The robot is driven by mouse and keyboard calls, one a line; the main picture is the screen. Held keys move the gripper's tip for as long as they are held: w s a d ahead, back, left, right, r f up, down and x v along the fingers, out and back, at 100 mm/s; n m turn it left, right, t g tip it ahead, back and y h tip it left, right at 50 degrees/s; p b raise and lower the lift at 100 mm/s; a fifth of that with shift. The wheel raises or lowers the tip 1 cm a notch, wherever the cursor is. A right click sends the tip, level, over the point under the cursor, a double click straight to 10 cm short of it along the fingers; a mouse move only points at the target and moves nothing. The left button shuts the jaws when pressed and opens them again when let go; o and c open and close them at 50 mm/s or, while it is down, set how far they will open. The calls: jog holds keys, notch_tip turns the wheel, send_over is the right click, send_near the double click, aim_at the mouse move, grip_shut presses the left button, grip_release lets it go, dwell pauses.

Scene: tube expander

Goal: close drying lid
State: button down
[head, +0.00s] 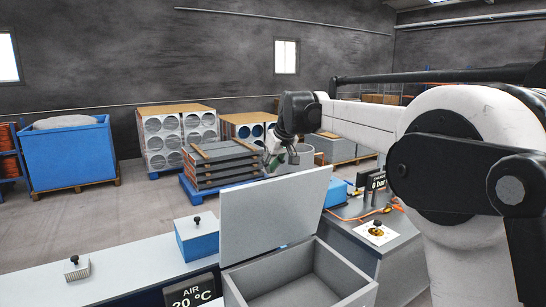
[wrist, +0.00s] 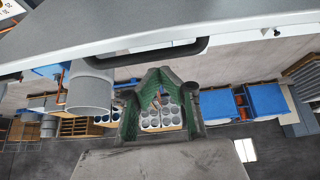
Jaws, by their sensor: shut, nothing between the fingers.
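The drying lid (head: 275,213) is a flat light-grey panel in the head view. It stands raised, nearly upright, at the back of an open grey box (head: 349,292) with an empty interior. My gripper (head: 273,163) is just above and behind the lid's top edge, partly hidden by it. In the wrist view my green-padded fingers (wrist: 158,72) are shut with nothing between them. A black handle-like bar (wrist: 150,52) runs along a light-grey surface above the fingertips there. I cannot tell whether that surface belongs to the lid or whether the fingers touch it.
A pressure display (head: 377,182) and orange-handled tools (head: 384,211) are on the right bench.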

jog(key=s+d, duration=0.1)
jog(key=s, duration=0.1)
jog(key=shift+s+d+f+p, duration=0.2)
jog(key=shift+s+d+p, duration=0.15)
jog(key=shift+d, duration=0.05)
jog(key=shift+s+d, duration=0.15)
jog(key=shift+s, duration=0.1)
jog(key=shift+w, duration=0.1)
jog(key=shift+s, duration=0.2)
